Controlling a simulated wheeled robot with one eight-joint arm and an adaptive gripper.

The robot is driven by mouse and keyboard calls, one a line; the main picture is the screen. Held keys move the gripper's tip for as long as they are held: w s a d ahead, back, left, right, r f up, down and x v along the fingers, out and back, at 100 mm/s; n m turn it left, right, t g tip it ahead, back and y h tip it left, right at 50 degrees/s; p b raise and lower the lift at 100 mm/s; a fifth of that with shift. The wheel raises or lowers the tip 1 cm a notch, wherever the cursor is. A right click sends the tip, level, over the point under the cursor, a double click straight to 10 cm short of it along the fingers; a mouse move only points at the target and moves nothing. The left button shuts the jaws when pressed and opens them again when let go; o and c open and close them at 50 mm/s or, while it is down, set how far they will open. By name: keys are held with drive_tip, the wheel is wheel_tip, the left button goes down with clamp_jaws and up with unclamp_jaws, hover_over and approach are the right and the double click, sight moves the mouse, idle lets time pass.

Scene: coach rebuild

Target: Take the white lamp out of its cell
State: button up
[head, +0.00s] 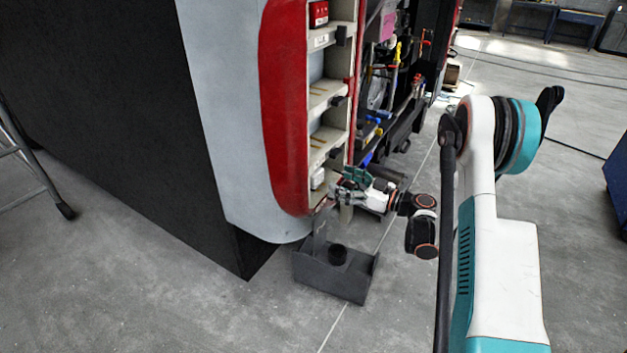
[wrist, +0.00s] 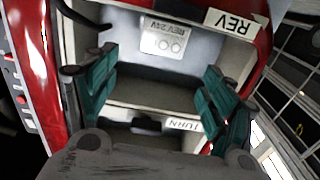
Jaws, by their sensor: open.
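The white lamp (wrist: 163,40) sits in its cell under a REV label (wrist: 229,22). In the wrist view its face reads REV 24V upside down. In the head view the white lamp (head: 318,178) shows in the lowest cell of the coach's lamp column. My gripper (wrist: 160,68) is open, its teal fingers spread to either side of the cell view. Nothing is between the fingers, and the lamp lies ahead of them. In the head view my gripper (head: 350,181) is close beside the lowest cell. Whether a fingertip touches the cell's walls cannot be told.
A cell with a TURN label (wrist: 183,123) adjoins the lamp's cell. A red lamp (head: 319,13) sits in the top cell; the middle cells look empty.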

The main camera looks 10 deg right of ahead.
sight(319, 175)
drive_tip(key=b+x, duration=0.1)
drive_tip(key=x, duration=0.3)
drive_tip(key=shift+w+a, duration=0.2)
drive_tip(key=b+x, duration=0.1)
drive_tip(key=x, duration=0.1)
drive_tip(key=b+x, duration=0.1)
drive_tip(key=x, duration=0.1)
drive_tip(key=shift+a+f, duration=0.2)
drive_tip(key=shift+f, duration=0.05)
drive_tip(key=shift+w+a+r, duration=0.1)
drive_tip(key=shift+w+a, duration=0.2)
drive_tip(key=shift+w, duration=0.1)
drive_tip(key=c, duration=1.2)
